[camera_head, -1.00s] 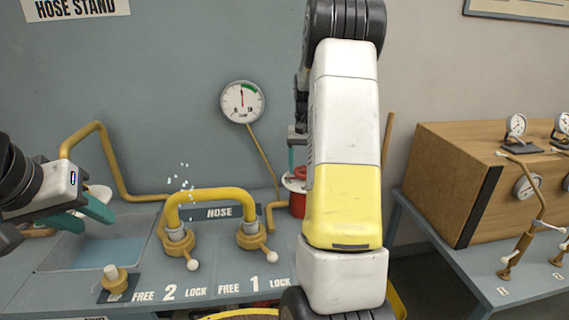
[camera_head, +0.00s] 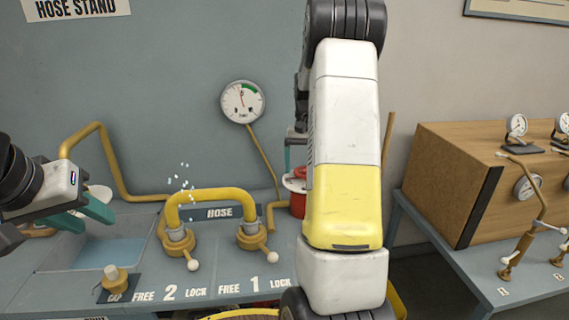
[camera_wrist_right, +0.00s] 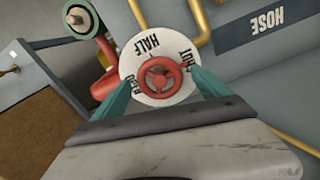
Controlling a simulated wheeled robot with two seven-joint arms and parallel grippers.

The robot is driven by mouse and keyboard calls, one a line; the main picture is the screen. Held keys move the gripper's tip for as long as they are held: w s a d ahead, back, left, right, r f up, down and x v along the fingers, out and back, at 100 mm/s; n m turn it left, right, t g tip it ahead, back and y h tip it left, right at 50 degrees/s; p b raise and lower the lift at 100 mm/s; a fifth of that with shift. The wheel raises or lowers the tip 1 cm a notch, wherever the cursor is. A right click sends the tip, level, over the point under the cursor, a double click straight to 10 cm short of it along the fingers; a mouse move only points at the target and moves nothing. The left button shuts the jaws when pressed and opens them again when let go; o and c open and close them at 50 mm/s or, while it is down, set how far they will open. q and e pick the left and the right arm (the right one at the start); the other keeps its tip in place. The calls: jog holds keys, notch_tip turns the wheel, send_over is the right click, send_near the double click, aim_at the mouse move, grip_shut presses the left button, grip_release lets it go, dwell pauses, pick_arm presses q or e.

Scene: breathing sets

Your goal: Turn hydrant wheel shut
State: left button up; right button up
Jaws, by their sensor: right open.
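The red hydrant wheel (camera_wrist_right: 160,77) sits in the middle of a round white dial (camera_wrist_right: 182,60) marked HALF, with other lettering partly hidden. My right gripper (camera_wrist_right: 160,90) is open, with one teal finger on each side of the wheel; I cannot tell whether they touch it. In the head view, the red hydrant (camera_head: 298,196) is partly hidden behind my right arm, and the wheel is hard to make out. My left gripper (camera_head: 84,220) has its teal fingers apart, empty above the sink at the left.
A yellow hose (camera_head: 211,196) arches between two brass couplings, with water drops spraying near its left end. A pressure gauge (camera_head: 243,102) hangs on the wall. A wooden box (camera_head: 455,190) with gauges stands on the right bench.

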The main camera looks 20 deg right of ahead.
notch_tip(320, 180, up, 8)
jog(key=shift+f, duration=0.2)
dwell(0.4)
